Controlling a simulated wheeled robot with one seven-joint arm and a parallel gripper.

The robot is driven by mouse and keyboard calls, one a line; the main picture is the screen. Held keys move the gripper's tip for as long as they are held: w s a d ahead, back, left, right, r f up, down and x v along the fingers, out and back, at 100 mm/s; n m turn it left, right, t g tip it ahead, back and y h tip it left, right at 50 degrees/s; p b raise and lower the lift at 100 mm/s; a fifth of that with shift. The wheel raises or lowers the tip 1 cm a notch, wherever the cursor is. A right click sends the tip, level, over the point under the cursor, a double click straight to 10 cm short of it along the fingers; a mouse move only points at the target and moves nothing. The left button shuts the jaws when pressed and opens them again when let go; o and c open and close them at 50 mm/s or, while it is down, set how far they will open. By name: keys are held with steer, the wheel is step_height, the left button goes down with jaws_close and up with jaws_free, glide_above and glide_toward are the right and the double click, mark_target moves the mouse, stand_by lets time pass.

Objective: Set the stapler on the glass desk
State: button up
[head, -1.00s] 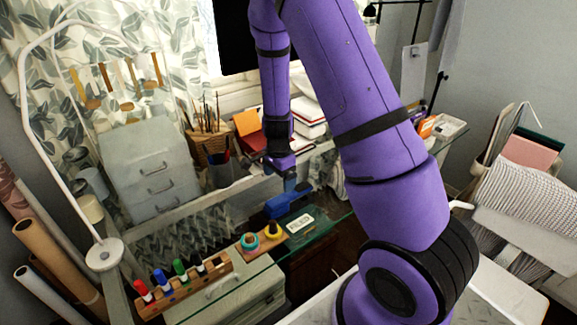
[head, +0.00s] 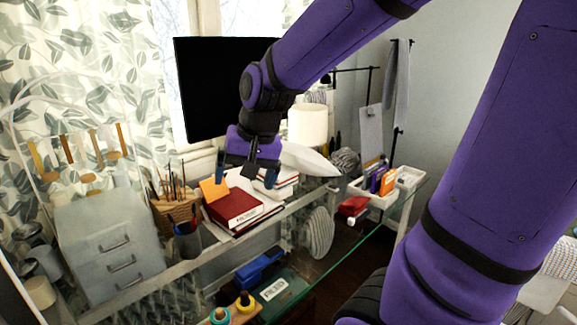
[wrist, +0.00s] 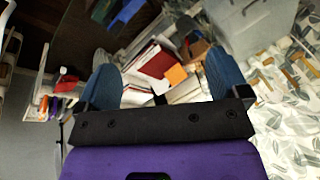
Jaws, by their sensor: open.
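A blue object that looks like the stapler (head: 258,268) lies on the glass desk (head: 335,245), beside a dark green labelled box. It also shows near the top of the wrist view (wrist: 126,14). My gripper (head: 246,180) is up in the air in front of the black monitor, well apart from the blue object. Its two blue fingers are spread, and nothing is held between them in the wrist view (wrist: 161,85).
Red books with an orange note (head: 234,207), a pen cup (head: 187,240) and grey drawers (head: 112,250) stand on the raised shelf. A white lamp (head: 308,125) is behind. A red item (head: 353,206) and a white tray (head: 380,195) are at right.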

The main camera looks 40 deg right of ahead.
steer(key=s+r+n+t, duration=0.1)
steer(key=s+r+n, duration=0.2)
steer(key=s, duration=0.3)
steer(key=s+r+n+t+h, duration=0.1)
steer(key=s+r+n, duration=0.1)
steer(key=s, duration=0.5)
steer(key=shift+a+r+n, duration=0.25)
steer(key=shift+r+n, duration=0.15)
steer(key=shift+r, duration=0.35)
